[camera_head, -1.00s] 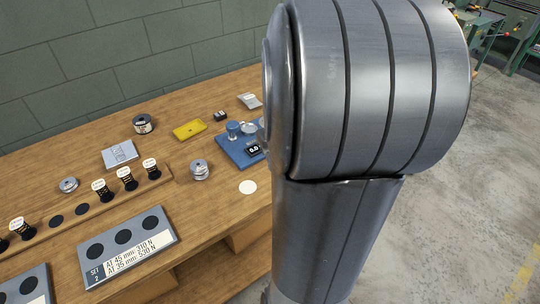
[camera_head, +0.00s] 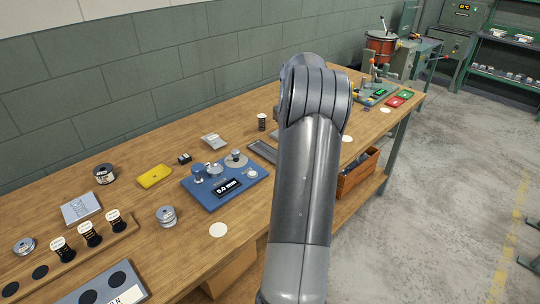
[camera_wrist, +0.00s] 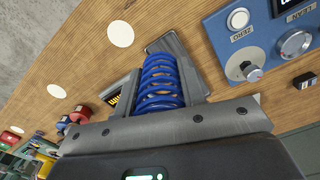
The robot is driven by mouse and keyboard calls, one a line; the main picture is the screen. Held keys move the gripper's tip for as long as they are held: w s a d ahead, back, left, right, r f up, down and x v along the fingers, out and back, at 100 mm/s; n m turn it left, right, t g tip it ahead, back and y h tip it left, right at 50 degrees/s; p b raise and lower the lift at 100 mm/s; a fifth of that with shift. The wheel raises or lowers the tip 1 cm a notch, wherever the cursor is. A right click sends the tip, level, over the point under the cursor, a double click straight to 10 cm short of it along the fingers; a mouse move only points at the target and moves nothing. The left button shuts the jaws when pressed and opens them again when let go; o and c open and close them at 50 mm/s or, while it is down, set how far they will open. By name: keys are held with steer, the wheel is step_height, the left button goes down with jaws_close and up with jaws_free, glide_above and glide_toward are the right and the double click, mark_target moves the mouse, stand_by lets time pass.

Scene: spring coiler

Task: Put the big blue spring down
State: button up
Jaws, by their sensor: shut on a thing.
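The big blue spring (camera_wrist: 160,82) stands out between the two fingers of my gripper (camera_wrist: 162,78) in the wrist view. My gripper is shut on it, one finger on each side. Beyond the spring is a grey tray or plate (camera_wrist: 168,43) on the wooden table. I cannot tell whether the spring touches anything below. In the head view my arm hides the gripper and the spring.
A blue gauge with a display (camera_head: 224,187) stands left of my arm; its blue body (camera_wrist: 233,47) shows at right in the wrist view. White discs (camera_head: 218,230) mark the table (camera_head: 150,225). A wooden crate (camera_head: 357,175) sits below.

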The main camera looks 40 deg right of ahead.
steer(key=d, duration=0.4)
glide_above(270, 154)
steer(key=shift+m, duration=0.3)
step_height(270, 154, down, 8)
steer(key=shift+s+r, duration=0.1)
steer(key=shift+r, duration=0.05)
steer(key=shift+f, duration=1.95)
steer(key=shift+f, duration=0.1)
